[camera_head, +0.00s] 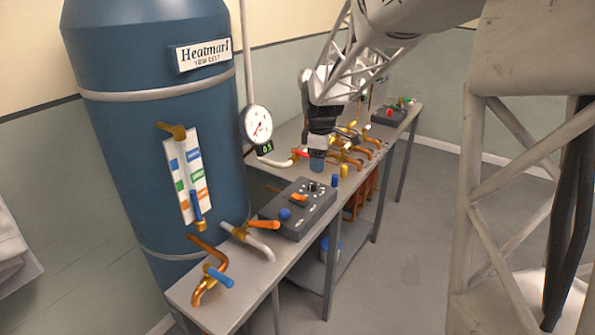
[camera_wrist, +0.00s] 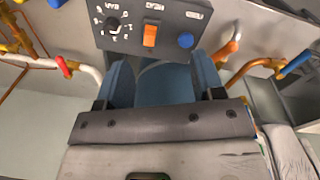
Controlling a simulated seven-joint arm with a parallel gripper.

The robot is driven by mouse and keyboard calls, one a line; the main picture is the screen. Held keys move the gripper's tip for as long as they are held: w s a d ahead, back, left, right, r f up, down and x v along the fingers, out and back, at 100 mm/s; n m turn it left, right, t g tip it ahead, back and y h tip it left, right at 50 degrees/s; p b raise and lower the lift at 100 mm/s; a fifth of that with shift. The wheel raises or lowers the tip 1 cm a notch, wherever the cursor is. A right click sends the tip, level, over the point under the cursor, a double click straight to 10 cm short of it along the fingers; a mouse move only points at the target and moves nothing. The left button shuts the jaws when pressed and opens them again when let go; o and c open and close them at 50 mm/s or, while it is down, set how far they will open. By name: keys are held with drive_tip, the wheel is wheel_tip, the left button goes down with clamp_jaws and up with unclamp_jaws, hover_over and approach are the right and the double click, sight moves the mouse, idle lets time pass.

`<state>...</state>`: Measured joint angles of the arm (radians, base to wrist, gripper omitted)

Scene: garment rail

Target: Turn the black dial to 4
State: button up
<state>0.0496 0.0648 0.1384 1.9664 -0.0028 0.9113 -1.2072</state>
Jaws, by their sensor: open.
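The black dial (camera_wrist: 113,24) sits on a dark grey control box (camera_wrist: 168,14), with white marks around it, at the upper left of the wrist view. The marks are too small to read surely, so I cannot tell its setting. In the head view the dial (camera_head: 313,187) is at the far end of the box (camera_head: 318,208). My gripper (camera_wrist: 162,78) is open, with two blue fingers apart and nothing between them. In the head view my gripper (camera_head: 317,165) hangs above the bench just beyond the box, apart from the dial.
An orange switch (camera_wrist: 150,35) and a blue button (camera_wrist: 186,40) sit beside the dial. A blue tank (camera_head: 110,130) and a gauge (camera_head: 257,125) stand at the left. Small blue and yellow cylinders (camera_head: 336,181) are near my gripper.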

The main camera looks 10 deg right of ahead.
sight(313, 182)
drive_tip(key=w+f+n, duration=0.1)
drive_tip(key=w+f, duration=0.2)
drive_tip(key=w, duration=0.1)
drive_tip(key=w+d+f+n, duration=0.1)
drive_tip(key=w+f+n, duration=0.1)
drive_tip(key=w+f, duration=0.1)
drive_tip(key=w+f+n, duration=0.1)
drive_tip(key=w+f, duration=0.2)
drive_tip(key=w, duration=0.2)
drive_tip(key=shift+w+d+f+n+g, duration=0.3)
drive_tip(key=shift+w+d+n, duration=0.1)
drive_tip(key=shift+f, duration=0.1)
drive_tip(key=shift+f, duration=3.8)
drive_tip(key=c, duration=0.9)
